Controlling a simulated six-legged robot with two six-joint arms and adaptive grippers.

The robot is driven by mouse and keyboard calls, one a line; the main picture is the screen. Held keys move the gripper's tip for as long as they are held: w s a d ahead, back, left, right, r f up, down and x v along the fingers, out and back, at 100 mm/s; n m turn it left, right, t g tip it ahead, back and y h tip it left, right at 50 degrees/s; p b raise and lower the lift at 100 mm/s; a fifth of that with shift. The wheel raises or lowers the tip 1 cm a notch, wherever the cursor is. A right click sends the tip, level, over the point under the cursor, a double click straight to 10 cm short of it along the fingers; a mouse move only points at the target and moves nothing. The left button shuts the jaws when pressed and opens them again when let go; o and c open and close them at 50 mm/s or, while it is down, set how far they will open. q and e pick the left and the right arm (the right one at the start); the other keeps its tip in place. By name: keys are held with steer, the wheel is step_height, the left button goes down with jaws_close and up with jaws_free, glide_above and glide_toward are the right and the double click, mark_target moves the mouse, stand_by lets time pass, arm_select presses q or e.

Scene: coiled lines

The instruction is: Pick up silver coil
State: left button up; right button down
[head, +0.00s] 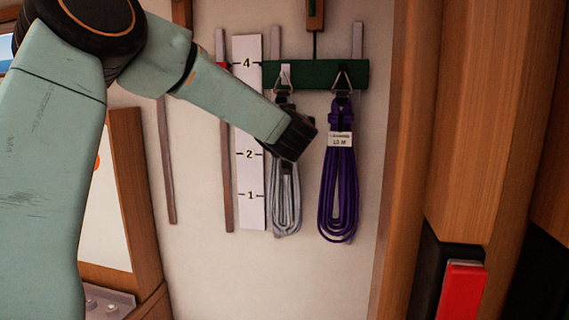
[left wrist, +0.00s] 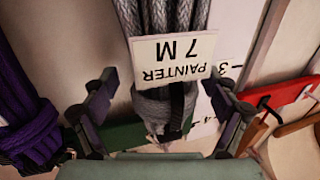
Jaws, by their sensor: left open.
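The silver coil (head: 286,205) hangs from a hook on the green rail (head: 318,76) on the wall. My left gripper (head: 301,138) is in front of its upper part and hides some of it. In the left wrist view the picture is upside down. There the silver coil (left wrist: 170,16) with a white "PAINTER 7 M" label (left wrist: 170,60) lies between the open fingers of my left gripper (left wrist: 160,84), one on each side. No clear contact shows. My right gripper is not in view.
A purple coil (head: 339,190) hangs close to the right on the same rail; it also shows in the left wrist view (left wrist: 28,130). A white numbered strip (head: 248,175) is left of the silver coil. A wooden post (head: 405,170) stands to the right.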

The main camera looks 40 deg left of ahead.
arm_select(q)
steer(key=shift+s+d+r, duration=0.1)
steer(key=shift+s+r, duration=0.1)
steer(key=shift+s, duration=0.2)
steer(key=shift+c, duration=0.3)
steer(key=shift+s+r, duration=0.1)
steer(key=shift+s, duration=0.2)
steer(key=c, duration=0.3)
steer(key=shift+w+f, duration=0.25)
steer(key=shift+w, duration=0.3)
steer(key=c, duration=0.6)
steer(key=shift+s, duration=0.2)
steer(key=c, duration=0.5)
steer(key=shift+r, duration=0.1)
jaws_close()
steer(key=shift+r, duration=0.1)
